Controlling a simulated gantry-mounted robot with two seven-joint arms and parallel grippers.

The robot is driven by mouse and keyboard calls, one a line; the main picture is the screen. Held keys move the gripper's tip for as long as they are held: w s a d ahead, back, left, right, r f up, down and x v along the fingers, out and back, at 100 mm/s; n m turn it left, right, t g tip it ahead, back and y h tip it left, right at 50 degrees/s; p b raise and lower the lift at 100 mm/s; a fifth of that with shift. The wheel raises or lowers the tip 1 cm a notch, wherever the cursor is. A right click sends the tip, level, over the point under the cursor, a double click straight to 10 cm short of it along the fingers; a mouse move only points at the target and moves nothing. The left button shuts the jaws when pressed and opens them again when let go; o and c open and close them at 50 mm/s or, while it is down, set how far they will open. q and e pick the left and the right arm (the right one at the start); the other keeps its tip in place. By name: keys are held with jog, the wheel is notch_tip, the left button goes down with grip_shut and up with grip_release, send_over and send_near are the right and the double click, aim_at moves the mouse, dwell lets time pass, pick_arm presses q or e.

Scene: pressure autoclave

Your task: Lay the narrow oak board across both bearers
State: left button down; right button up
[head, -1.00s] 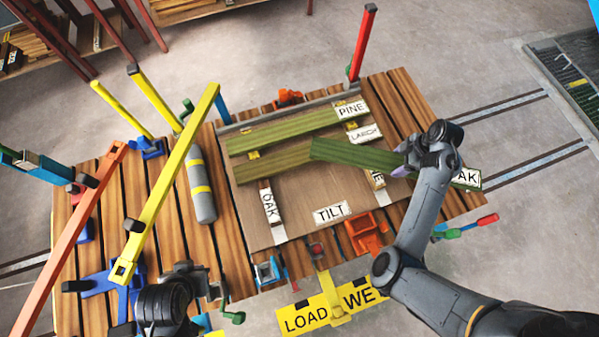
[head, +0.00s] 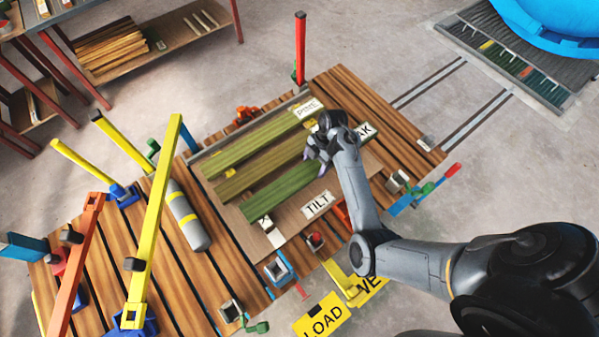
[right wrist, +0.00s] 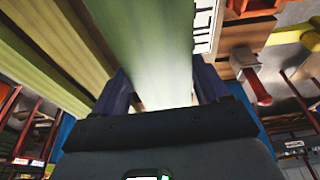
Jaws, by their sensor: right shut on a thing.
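The narrow oak board (head: 285,190) is greenish, with a white label ending in "AK" at its far right end. My right gripper (head: 316,161) is shut on it right of its middle. In the right wrist view the board (right wrist: 150,45) runs between the two fingers (right wrist: 162,95). The board lies over the tilt panel, roughly parallel to two other boards. My left gripper is not in view.
Two greenish boards, one labelled PINE (head: 260,140) and a middle one (head: 250,177), lie just behind. A TILT sign (head: 318,204) is in front.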

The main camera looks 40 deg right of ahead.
aim_at(302, 164)
jog(key=w+a+f, duration=0.2)
jog(key=w+a, duration=0.1)
jog(key=shift+w+a+f+b, duration=0.1)
jog(key=shift+a+f+b, duration=0.1)
jog(key=shift+f+b, duration=0.15)
jog(key=shift+d+b+x, duration=0.2)
jog(key=shift+x, duration=0.7)
jog(key=shift+d+b+x, duration=0.2)
jog(key=shift+x, duration=0.7)
jog(key=shift+f, duration=0.25)
jog(key=shift+f, duration=0.15)
jog(key=o, duration=1.7)
jog(key=shift+f, duration=0.1)
